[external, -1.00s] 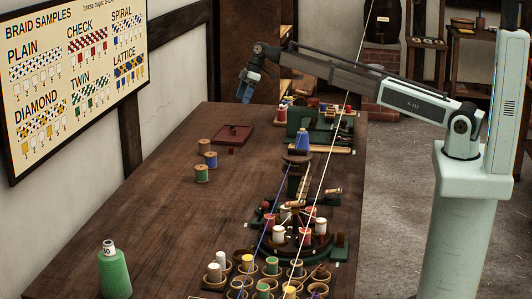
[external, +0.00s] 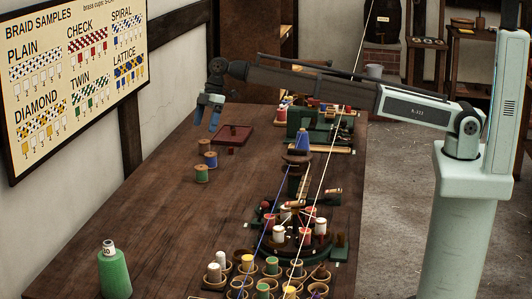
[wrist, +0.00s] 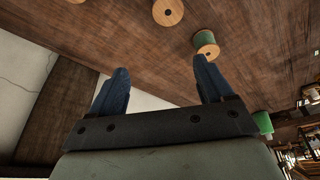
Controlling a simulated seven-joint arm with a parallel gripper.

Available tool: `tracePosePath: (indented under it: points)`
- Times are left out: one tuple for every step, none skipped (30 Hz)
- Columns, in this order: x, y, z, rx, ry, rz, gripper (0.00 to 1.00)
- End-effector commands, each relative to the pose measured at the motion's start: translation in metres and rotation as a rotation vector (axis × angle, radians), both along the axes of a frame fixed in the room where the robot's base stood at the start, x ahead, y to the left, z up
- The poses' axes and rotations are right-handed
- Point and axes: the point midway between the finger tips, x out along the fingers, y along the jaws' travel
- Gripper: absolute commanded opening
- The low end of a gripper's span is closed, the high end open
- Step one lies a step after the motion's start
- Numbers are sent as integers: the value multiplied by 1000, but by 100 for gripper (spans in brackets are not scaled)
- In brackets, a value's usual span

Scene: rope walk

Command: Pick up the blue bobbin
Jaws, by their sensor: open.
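The blue bobbin (external: 210,159) stands upright on the table between a dark, wood-topped bobbin (external: 204,145) behind it and a green bobbin (external: 201,174) in front. My gripper (external: 208,122) is open and empty, apart from the bobbins and higher in the external view. In the wrist view its two blue fingers (wrist: 157,66) are spread with nothing between them. The green bobbin (wrist: 206,43) shows near the right fingertip. A round wooden bobbin top (wrist: 168,11) lies further up; its thread colour is hidden there.
A dark red tray (external: 234,133) lies right of the bobbins. A blue cone (external: 302,139), a braiding stand and several cups of bobbins fill the table's right side. A large green cone (external: 114,270) stands front left. The middle left of the table is clear.

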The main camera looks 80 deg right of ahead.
Motion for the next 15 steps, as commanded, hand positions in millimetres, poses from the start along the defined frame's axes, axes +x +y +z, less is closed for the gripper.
tracePosePath:
  points:
    - [2,18,1,-17,10,19,80]
    - [2,25,1,-30,17,25,80]
    - [2,34,1,-51,31,34,80]
    - [3,39,1,-73,46,35,80]
    - [4,36,1,-100,66,27,80]
    - [5,25,1,-132,93,8,80]
    - [4,20,0,-155,112,-4,80]
    - [2,16,0,-175,130,-14,80]
    - [-2,12,-1,-196,153,-29,80]
    - [-5,9,-1,-210,167,-39,80]
    - [-8,6,-2,-221,182,-47,80]
    - [-11,3,-2,-232,196,-60,80]
    - [-13,2,-2,-237,208,-66,80]
    - [-15,2,-2,-239,215,-72,80]
    - [-16,2,-3,-239,224,-78,80]
